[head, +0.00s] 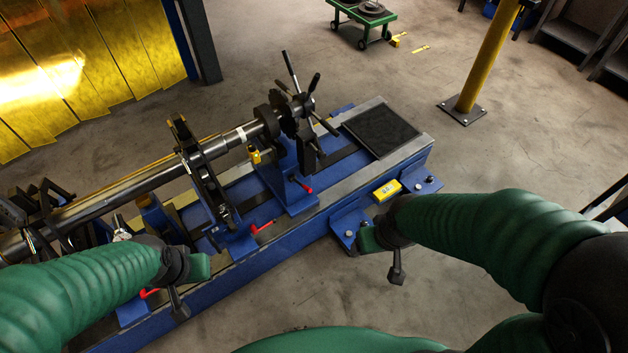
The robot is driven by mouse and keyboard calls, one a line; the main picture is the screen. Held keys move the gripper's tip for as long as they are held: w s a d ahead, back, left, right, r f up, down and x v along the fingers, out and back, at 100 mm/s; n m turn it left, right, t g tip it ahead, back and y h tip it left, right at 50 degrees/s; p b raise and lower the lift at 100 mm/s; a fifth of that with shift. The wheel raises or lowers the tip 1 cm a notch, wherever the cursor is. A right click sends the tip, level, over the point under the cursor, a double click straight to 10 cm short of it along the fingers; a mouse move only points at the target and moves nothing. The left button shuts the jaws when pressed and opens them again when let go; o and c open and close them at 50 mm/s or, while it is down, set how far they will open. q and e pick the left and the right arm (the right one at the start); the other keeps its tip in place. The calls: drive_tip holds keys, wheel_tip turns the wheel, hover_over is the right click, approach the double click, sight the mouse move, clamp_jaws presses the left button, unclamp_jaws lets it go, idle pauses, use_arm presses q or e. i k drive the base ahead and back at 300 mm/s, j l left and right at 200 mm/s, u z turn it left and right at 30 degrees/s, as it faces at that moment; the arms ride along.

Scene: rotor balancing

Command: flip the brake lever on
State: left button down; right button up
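Three small red-handled levers show along the near side of the blue machine (335,225). One red lever (305,187) is on the blue pedestal below the spoked hub. Another red lever (263,228) is at the foot of the middle support. A third red lever (149,293) is at lower left, partly hidden by my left arm. I cannot tell which one is the brake lever. My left gripper (182,290) is close to the third lever; contact is unclear. My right gripper (385,258) is in front of the machine's right end, apart from the levers. Neither finger opening can be made out.
A long steel shaft (165,175) runs along the machine to a hub with spoked handles (295,105). A black pad (381,131) lies on the right end. A yellow post (488,60) and green cart (362,18) stand behind.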

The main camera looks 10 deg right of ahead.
sight(293, 178)
drive_tip(key=z, duration=0.2)
drive_tip(key=i+l, duration=0.25)
drive_tip(key=i, duration=0.25)
drive_tip(key=i+l+z, duration=0.1)
drive_tip(key=i+l, duration=0.2)
drive_tip(key=i, duration=0.25)
